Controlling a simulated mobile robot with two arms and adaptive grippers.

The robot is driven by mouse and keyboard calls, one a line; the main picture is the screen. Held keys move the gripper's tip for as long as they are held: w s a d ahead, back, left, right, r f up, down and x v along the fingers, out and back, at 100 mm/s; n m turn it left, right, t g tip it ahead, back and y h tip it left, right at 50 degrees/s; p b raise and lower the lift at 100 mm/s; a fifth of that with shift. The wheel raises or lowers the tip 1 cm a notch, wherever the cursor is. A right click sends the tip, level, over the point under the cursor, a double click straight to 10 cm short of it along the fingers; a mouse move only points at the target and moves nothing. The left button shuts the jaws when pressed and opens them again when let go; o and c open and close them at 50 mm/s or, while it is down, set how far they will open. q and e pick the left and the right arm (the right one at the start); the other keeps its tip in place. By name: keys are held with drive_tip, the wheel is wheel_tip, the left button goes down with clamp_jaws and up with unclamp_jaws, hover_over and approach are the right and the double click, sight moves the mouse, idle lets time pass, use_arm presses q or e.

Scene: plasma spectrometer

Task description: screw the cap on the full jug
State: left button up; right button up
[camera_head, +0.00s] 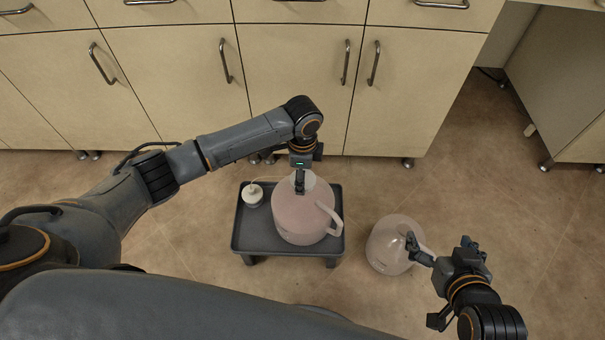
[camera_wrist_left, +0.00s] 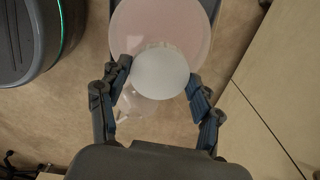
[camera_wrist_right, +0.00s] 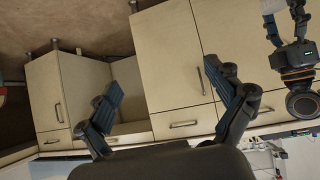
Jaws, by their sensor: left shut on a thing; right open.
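The full jug (camera_head: 300,222) is pinkish with a pale handle on its right side. It stands on a dark tray. My left gripper (camera_head: 300,188) is directly over the top of the jug. In the left wrist view its fingers (camera_wrist_left: 160,82) are shut on a round white cap (camera_wrist_left: 160,72), which lies over the pink jug (camera_wrist_left: 205,25). I cannot tell whether the cap touches the neck, which is hidden beneath it. My right gripper (camera_head: 448,252) is open and empty, to the right of the tray.
The tray (camera_head: 240,240) is a low stand and also bears a small white item (camera_head: 252,194) with a thin tube at its left. A clear, empty-looking jug (camera_head: 388,248) is on the floor between the tray and my right gripper. Cabinets (camera_head: 300,80) line the back.

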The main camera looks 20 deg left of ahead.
drive_tip(key=shift+s+d+f+g, duration=0.25)
drive_tip(key=shift+s+f+g, duration=0.35)
drive_tip(key=shift+s, duration=0.15)
drive_tip(key=shift+s+d+f, duration=0.1)
drive_tip(key=shift+s+f, duration=0.05)
drive_tip(key=shift+s, duration=0.15)
drive_tip(key=shift+s+d+f+g+h+p, duration=0.15)
drive_tip(key=shift+s+f+g+h+p, duration=0.15)
drive_tip(key=shift+g+p, duration=0.1)
drive_tip(key=shift+s+d, duration=0.1)
drive_tip(key=shift+s, duration=0.05)
idle(0.3)
drive_tip(key=shift+s+f, duration=0.1)
drive_tip(key=shift+s+d+f, duration=0.1)
drive_tip(key=shift+s+f, duration=0.05)
drive_tip(key=shift+s, duration=0.1)
drive_tip(key=shift+s+f+g, duration=0.1)
drive_tip(key=shift+s+g, duration=0.05)
drive_tip(key=shift+g, duration=0.15)
drive_tip(key=shift+s+d, duration=0.15)
drive_tip(key=shift+s, duration=0.05)
idle(0.4)
drive_tip(key=shift+s+f+g, duration=0.15)
drive_tip(key=shift+s+g, duration=0.05)
drive_tip(key=shift+g, duration=0.1)
